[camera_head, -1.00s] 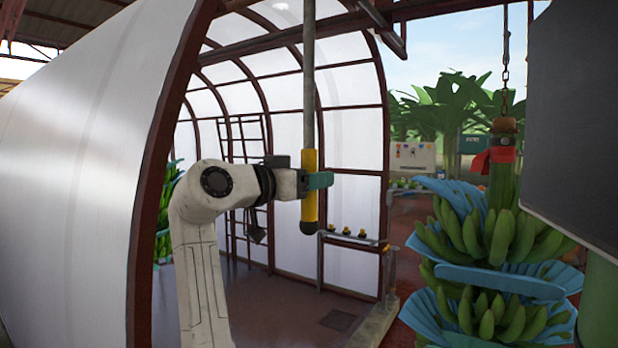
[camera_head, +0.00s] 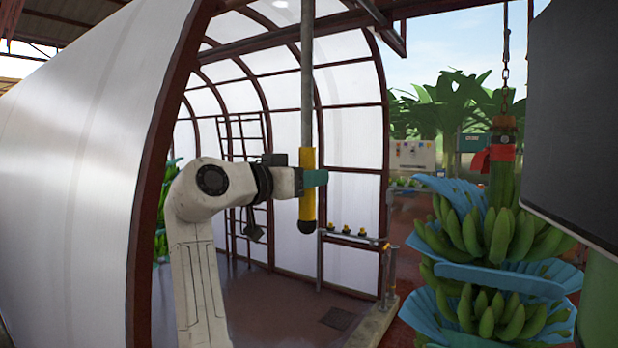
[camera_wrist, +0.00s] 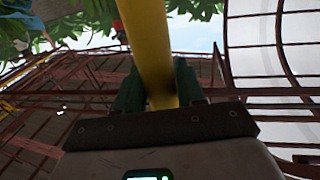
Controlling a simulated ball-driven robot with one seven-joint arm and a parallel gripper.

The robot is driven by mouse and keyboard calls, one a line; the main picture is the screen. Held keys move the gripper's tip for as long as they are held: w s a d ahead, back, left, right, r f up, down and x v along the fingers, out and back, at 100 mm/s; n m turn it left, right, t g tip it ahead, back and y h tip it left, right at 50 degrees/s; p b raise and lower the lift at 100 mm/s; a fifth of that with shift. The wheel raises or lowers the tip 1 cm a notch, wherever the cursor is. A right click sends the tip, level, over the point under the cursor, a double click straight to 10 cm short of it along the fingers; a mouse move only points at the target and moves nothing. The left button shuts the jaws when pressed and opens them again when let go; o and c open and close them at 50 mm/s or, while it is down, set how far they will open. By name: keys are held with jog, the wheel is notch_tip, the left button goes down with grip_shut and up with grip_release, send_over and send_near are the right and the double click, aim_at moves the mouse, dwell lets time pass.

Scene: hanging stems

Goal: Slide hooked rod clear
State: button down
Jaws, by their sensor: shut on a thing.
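The hooked rod (camera_head: 307,80) is a long grey pole with a yellow grip section and a dark rounded lower end. It stands upright in the head view, and its upper end runs out of the picture, so no hook shows. My gripper (camera_head: 316,178), with teal fingers, is shut on the yellow section from the left. In the wrist view the yellow part of the rod (camera_wrist: 150,45) passes between the two dark green fingers of my gripper (camera_wrist: 158,88).
A banana bunch (camera_head: 490,240) with blue sheets hangs from a chain (camera_head: 505,60) at the right. A low rail (camera_head: 350,240) with several yellow-black pieces stands behind the rod. A curved white-panelled wall (camera_head: 70,170) with dark red frames is at the left. A dark panel (camera_head: 580,120) fills the upper right.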

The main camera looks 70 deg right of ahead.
jog(key=s+a+b+v, duration=0.1)
jog(key=s+v, duration=0.1)
jog(key=v, duration=1)
jog(key=shift+a, duration=0.3)
jog(key=shift+r, duration=0.15)
jog(key=c, duration=1.1)
grip_release()
jog(key=shift+w, duration=0.1)
jog(key=shift+o, duration=0.8)
jog(key=shift+a, duration=0.2)
jog(key=shift+o, duration=0.7)
jog(key=shift+d, duration=0.1)
jog(key=shift+b, duration=0.3)
jog(key=b+v, duration=0.2)
jog(key=v, duration=0.9)
